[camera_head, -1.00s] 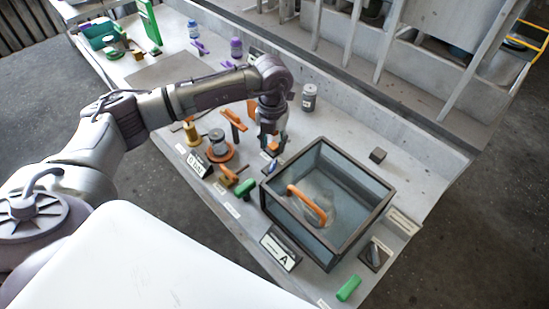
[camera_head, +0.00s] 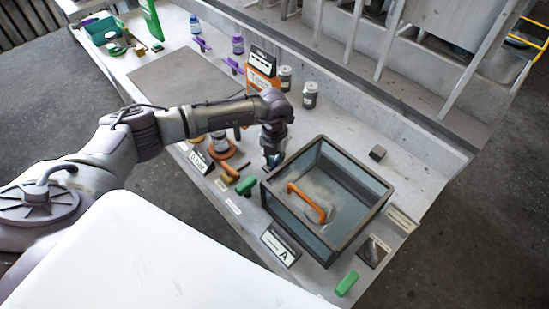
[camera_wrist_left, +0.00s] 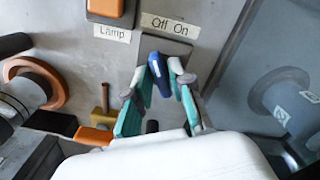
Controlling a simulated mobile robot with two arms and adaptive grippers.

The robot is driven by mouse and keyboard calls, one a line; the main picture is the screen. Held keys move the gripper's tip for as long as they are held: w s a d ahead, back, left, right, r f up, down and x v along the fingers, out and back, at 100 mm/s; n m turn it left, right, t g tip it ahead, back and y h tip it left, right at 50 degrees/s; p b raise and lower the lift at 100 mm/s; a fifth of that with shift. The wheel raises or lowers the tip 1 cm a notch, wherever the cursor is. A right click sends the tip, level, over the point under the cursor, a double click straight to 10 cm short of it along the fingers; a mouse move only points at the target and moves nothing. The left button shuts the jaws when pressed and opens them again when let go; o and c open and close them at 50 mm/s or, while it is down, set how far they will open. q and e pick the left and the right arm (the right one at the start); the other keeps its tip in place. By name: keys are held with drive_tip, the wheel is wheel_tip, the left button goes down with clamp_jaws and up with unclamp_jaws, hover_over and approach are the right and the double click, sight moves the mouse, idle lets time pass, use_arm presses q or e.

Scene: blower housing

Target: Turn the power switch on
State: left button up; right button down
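The power switch shows in the left wrist view as a blue lever (camera_wrist_left: 160,76) on a grey plate, beside a label reading "Off On" (camera_wrist_left: 166,25). My left gripper (camera_wrist_left: 162,68) has its fingers, with teal pads, drawn in at the tips on both sides of the lever and appears shut on it. The lever leans; its exact on or off position is hard to tell. In the head view my left gripper (camera_head: 272,157) reaches down just left of the glass box and mostly hides the switch. My right gripper is not in view.
A dark-framed glass box (camera_head: 352,222) holding an orange handle (camera_head: 306,203) stands right of the gripper. An orange lamp (camera_wrist_left: 105,7) labelled "Lamp" is near the switch. A green handle (camera_head: 246,185) lies in front, and dark jars (camera_head: 310,95) stand behind. The bench right of the jars is fairly clear.

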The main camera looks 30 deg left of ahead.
use_arm(q)
clamp_jaws()
drive_tip(key=shift+f+m+b, duration=0.1)
drive_tip(key=shift+m+b, duration=0.85)
drive_tip(key=shift+m, duration=0.05)
drive_tip(key=m+b, duration=0.3)
drive_tip(key=shift+d+m, duration=0.1)
drive_tip(key=shift+m, duration=0.2)
drive_tip(key=m+b, duration=0.3)
drive_tip(key=m, duration=0.1)
drive_tip(key=shift+m+b, duration=0.85)
drive_tip(key=shift+m, duration=0.15)
drive_tip(key=shift+d, duration=0.1)
drive_tip(key=shift+r+m, duration=0.2)
drive_tip(key=shift+m, duration=0.1)
